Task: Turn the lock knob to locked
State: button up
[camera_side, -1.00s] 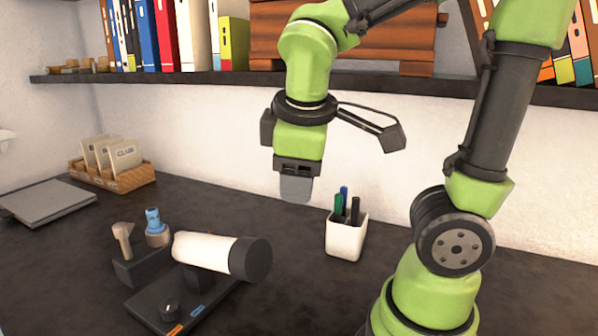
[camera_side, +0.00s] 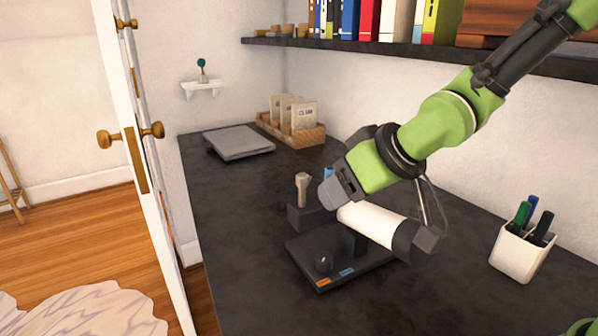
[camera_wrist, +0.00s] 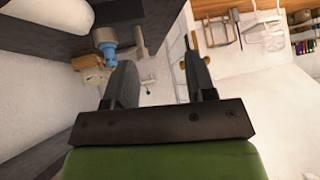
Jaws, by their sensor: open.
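The lock knob (camera_side: 323,262) is a small dark round knob near the front corner of a black base plate (camera_side: 300,268). An orange label (camera_side: 323,282) and a blue label (camera_side: 347,272) lie on the plate's front edge beside it. I cannot tell which way the knob points. A white cylinder with a dark end (camera_side: 372,224) is mounted above the plate. My gripper (camera_side: 330,193) is above and behind the knob, near the tool block, apart from the knob. In the wrist view the fingers (camera_wrist: 160,85) are spread with nothing between them.
A black block (camera_side: 310,217) holds a beige-headed tool (camera_side: 302,188) and a blue-topped one (camera_wrist: 106,42), close to my gripper. A white pen cup (camera_side: 522,250) stands at right. A grey flat device (camera_side: 238,142) and a wooden card box (camera_side: 291,132) are at the back. The counter's left front is clear.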

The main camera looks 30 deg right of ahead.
aim_at(305, 179)
jog(key=w+f+t+h, duration=0.1)
jog(key=w+t, duration=0.2)
jog(key=w, duration=0.2)
jog(key=w+d+f+m+t+h, duration=0.1)
jog(key=w+f+t, duration=0.1)
jog(key=w, duration=0.3)
jog(key=w+d+f+m+t+h, duration=0.1)
jog(key=w+t+h, duration=0.1)
jog(key=w+t, duration=0.3)
jog(key=shift+w+f, duration=0.35)
jog(key=shift+f, duration=0.05)
jog(key=shift+c, duration=0.5)
jog(key=shift+m, duration=0.3)
jog(key=c, duration=0.8)
jog(key=shift+c, duration=0.2)
